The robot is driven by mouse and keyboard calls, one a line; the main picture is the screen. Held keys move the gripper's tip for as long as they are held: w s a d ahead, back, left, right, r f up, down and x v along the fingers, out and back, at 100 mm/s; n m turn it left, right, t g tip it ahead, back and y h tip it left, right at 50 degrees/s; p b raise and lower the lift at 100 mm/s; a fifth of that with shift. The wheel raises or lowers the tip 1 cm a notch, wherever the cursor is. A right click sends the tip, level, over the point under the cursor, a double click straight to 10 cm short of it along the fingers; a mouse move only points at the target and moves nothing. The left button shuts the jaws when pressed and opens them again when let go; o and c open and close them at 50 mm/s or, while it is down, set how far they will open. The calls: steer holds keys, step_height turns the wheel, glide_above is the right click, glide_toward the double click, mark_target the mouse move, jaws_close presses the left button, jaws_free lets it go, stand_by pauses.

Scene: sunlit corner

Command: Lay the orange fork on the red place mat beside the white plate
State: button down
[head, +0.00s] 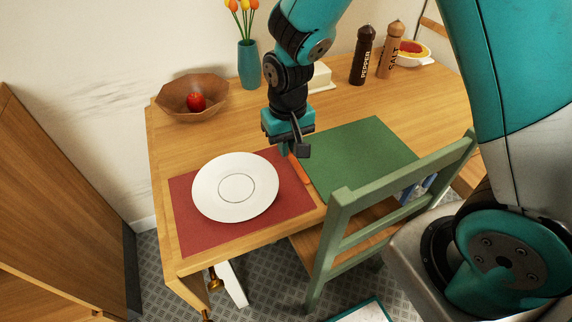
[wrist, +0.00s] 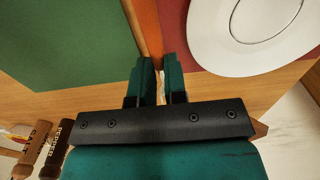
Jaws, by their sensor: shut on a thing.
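The orange fork (head: 299,171) is partly hidden by my gripper (head: 291,150) in the head view. In the wrist view the fork (wrist: 147,30) runs up from between the fingers of my gripper (wrist: 160,68), which is shut on it. The fork is over the right edge of the red place mat (head: 293,207), near the gap to the green mat. I cannot tell whether it touches the mat. The white plate (head: 236,187) lies on the red mat to the fork's left, apart from it. The plate also shows in the wrist view (wrist: 235,50).
A green mat (head: 362,158) lies to the right, with a green chair (head: 343,205) in front. Behind stand a wooden bowl (head: 178,97) with a red apple (head: 195,102), a teal vase (head: 249,65), a pepper mill (head: 362,57) and a salt mill (head: 391,52).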

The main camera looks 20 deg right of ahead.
mark_target(288, 172)
step_height(288, 172, down, 6)
steer(key=shift+f, duration=0.25)
steer(key=shift+f, duration=0.1)
steer(key=c, duration=1.6)
jaws_free()
steer(key=shift+f+b, duration=0.1)
steer(key=shift+b, duration=0.2)
steer(key=shift+o, duration=0.8)
steer(key=shift+r, duration=0.2)
